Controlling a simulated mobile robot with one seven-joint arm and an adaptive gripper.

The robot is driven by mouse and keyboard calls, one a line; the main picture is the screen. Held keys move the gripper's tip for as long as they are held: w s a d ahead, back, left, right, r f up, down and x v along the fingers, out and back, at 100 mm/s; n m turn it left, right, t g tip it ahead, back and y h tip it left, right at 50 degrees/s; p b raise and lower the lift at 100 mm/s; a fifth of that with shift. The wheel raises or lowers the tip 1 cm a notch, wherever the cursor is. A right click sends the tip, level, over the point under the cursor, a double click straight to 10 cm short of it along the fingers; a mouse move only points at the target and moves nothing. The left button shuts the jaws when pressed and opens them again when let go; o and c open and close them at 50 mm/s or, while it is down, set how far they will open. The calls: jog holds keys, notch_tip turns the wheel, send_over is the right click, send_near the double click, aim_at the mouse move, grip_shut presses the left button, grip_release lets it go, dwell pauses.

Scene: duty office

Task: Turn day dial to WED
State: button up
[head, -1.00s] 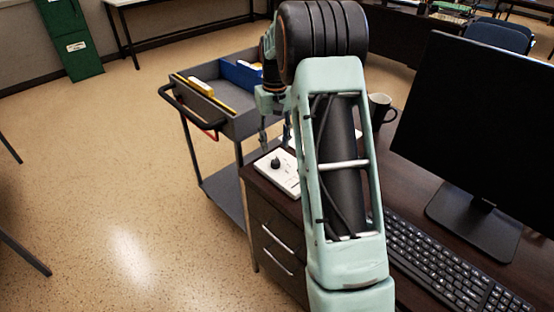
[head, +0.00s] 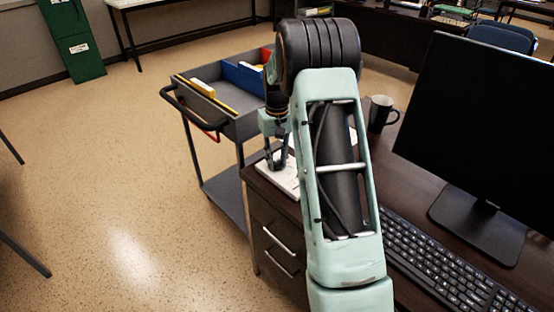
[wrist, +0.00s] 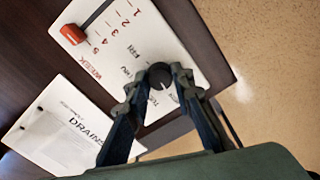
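The day dial (wrist: 160,75) is a dark round knob on a white panel (wrist: 185,40) at the desk corner. In the wrist view my gripper (wrist: 160,83) has one fingertip on each side of the knob, seemingly touching it. FRI and THU show at the knob's left. The print below it is small and partly covered; WED is not readable, and the left finger hides that part. A pale mark shows on the knob's lower side.
A red slider knob (wrist: 72,34) sits beside the WEEK numbers on the panel. A printed DRAINS sheet (wrist: 60,130) lies close by. A mug (head: 381,114), keyboard (head: 440,262) and monitor (head: 480,130) stand on the desk. A grey cart (head: 238,128) is beyond the desk corner.

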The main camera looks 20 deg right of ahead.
grip_shut()
jog(key=shift+m, duration=0.4)
jog(key=m+p, duration=0.1)
jog(key=m, duration=0.2)
jog(key=shift+r+m, duration=0.1)
jog(key=shift+m, duration=0.2)
jog(key=m+p, duration=0.1)
jog(key=m, duration=0.2)
jog(key=shift+m+p, duration=0.3)
jog(key=m+p, duration=0.1)
jog(key=m, duration=0.3)
jog(key=shift+m+p, duration=0.55)
jog(key=shift+m, duration=1.25)
